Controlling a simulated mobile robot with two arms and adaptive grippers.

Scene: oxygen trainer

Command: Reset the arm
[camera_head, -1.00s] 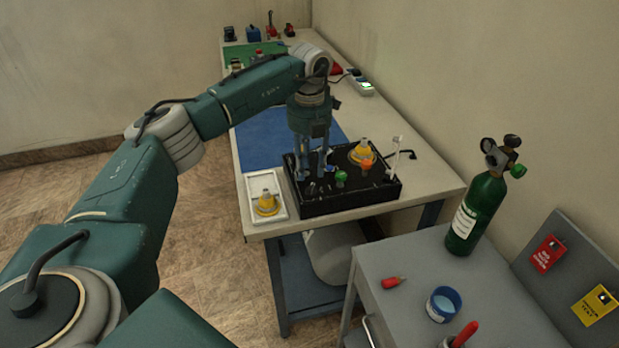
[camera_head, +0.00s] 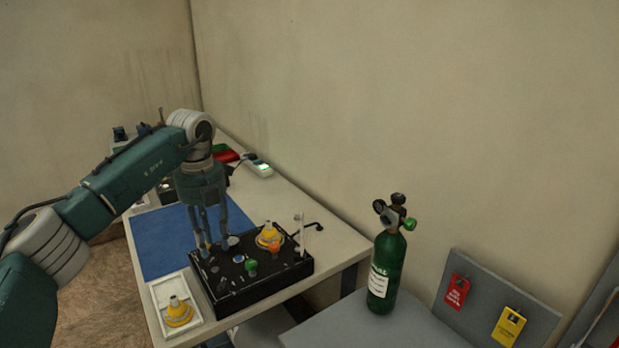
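My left arm comes in from the left, and its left gripper (camera_head: 213,247) points down over the rear left part of the black trainer box (camera_head: 262,291). Its two fingers stand apart, with nothing seen held between them. Whether the tips touch the box top cannot be told. On the box are a yellow cone-shaped fitting (camera_head: 267,236), an orange knob (camera_head: 274,247), a green knob (camera_head: 251,266) and a pale upright lever (camera_head: 301,236). A second yellow fitting (camera_head: 179,311) sits in a white tray (camera_head: 160,288) left of the box. My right gripper is not in view.
A green gas cylinder (camera_head: 386,268) stands upright on the grey side table (camera_head: 350,328) at right. A red tag (camera_head: 457,291) and a yellow tag (camera_head: 508,326) are on a grey panel. A blue mat (camera_head: 170,243) lies bare behind the tray. The wall bounds the workbench's right side.

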